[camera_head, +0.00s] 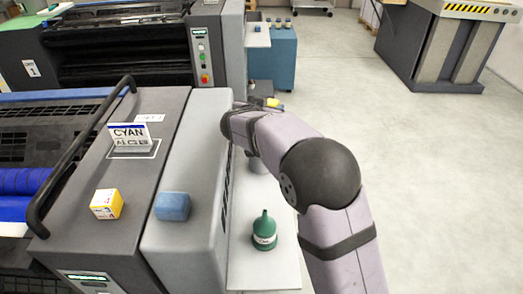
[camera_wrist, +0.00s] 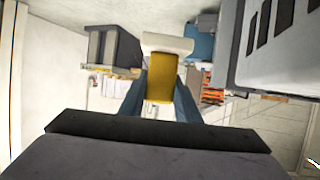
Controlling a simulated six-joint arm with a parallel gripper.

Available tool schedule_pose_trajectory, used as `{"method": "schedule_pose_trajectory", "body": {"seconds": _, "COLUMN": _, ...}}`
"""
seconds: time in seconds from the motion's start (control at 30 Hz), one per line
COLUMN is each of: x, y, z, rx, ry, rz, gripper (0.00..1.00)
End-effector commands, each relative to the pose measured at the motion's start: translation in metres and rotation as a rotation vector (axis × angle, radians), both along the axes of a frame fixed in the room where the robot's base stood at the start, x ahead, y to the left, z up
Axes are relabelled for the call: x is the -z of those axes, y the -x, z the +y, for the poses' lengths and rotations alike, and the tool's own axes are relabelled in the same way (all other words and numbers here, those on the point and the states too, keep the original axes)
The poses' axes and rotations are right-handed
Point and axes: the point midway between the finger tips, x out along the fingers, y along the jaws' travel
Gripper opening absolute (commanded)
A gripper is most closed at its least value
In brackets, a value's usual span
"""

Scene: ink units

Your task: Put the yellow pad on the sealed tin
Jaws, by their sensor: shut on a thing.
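My gripper (camera_wrist: 162,84) is shut on the yellow pad (camera_wrist: 160,86), which sits between its blue-grey fingers in the wrist view. In the head view the yellow pad (camera_head: 273,102) is a small patch at the far end of my arm, near the far end of the side shelf. The fingers are too small to make out there. A grey rounded thing (camera_head: 258,164) on the shelf is mostly hidden by my arm; I cannot tell if it is the sealed tin. A pale thing (camera_wrist: 167,43) shows just beyond the pad in the wrist view; I cannot tell what it is.
A green bottle (camera_head: 264,231) stands on the shelf (camera_head: 270,272) at the near end. A blue block (camera_head: 172,206), a yellow-and-white box (camera_head: 106,204) and a CYAN card (camera_head: 129,136) stand on the press to the left. A blue cabinet (camera_head: 271,62) stands behind.

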Motion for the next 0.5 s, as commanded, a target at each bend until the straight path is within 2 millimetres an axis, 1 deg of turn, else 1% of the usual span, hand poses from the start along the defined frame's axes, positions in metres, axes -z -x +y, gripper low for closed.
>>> {"method": "schedule_pose_trajectory", "body": {"seconds": 0.17, "x": 0.007, "y": 0.000, "z": 0.000, "rx": -0.001, "ry": 0.002, "rz": 0.001, "gripper": 0.06}}
{"method": "schedule_pose_trajectory", "body": {"seconds": 0.4, "x": 0.040, "y": 0.000, "z": 0.000, "rx": -0.001, "ry": 0.003, "rz": 0.002, "gripper": 0.06}}
{"method": "schedule_pose_trajectory", "body": {"seconds": 0.5, "x": 0.049, "y": 0.000, "z": 0.000, "rx": 0.000, "ry": 0.003, "rz": 0.001, "gripper": 0.06}}
